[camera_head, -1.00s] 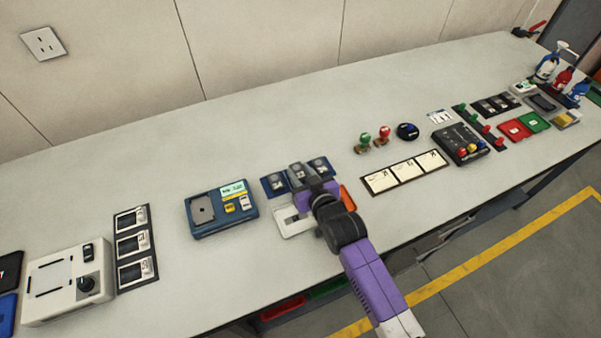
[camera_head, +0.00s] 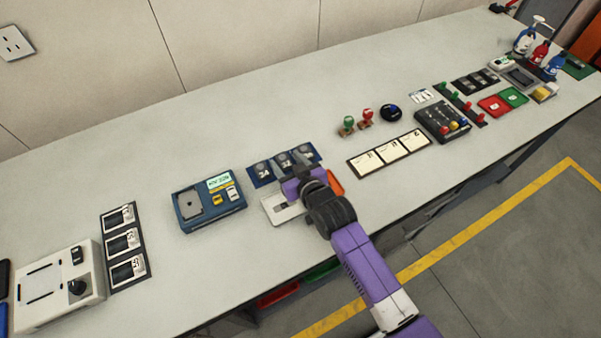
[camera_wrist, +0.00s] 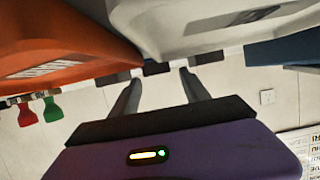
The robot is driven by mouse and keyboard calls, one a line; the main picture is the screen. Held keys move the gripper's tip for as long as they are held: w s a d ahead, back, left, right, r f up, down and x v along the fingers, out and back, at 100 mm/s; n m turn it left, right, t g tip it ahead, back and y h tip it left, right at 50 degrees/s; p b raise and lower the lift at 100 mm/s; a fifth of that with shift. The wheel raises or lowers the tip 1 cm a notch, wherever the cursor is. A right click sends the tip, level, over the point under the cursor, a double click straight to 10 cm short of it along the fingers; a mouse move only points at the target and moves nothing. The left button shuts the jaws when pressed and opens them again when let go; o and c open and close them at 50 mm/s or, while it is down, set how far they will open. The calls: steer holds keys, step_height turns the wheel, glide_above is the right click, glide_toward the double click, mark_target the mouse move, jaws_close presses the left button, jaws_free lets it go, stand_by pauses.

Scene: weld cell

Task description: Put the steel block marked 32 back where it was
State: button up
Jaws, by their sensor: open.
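A dark blue board (camera_head: 251,184) in the head view carries a row of three grey pieces with dark number marks. The marks are too small to read surely, so I cannot tell which piece is the block marked 32. My gripper (camera_head: 290,171) is at the front edge of this board, close to the middle and right pieces, and partly hides them. In the wrist view my gripper (camera_wrist: 160,76) has its two fingers well apart with nothing clearly held. Small dark shapes show beyond the fingertips, but I cannot tell what they are.
A white tray (camera_head: 272,213) lies in front of the board, partly under my wrist. An orange bin (camera_head: 335,184) stands to its right; it also shows in the wrist view (camera_wrist: 60,55). A blue device (camera_head: 205,222) is at left, cards (camera_head: 388,152) at right. The bench behind is clear.

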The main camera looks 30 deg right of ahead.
steer(key=b+v, duration=0.1)
steer(key=v, duration=1)
steer(key=shift+s+r, duration=0.2)
steer(key=shift+r, duration=0.1)
steer(key=shift+s, duration=0.1)
steer(key=s, duration=1)
steer(key=shift+s+d+f, duration=0.1)
steer(key=shift+s+f, duration=0.05)
steer(key=shift+f, duration=0.25)
steer(key=s+r, duration=0.5)
steer(key=s, duration=0.5)
steer(key=s+r+t, duration=0.1)
steer(key=s+r, duration=0.5)
steer(key=s, duration=0.5)
steer(key=shift+a+r, duration=0.3)
steer(key=shift+r, duration=0.05)
steer(key=shift+s, duration=0.1)
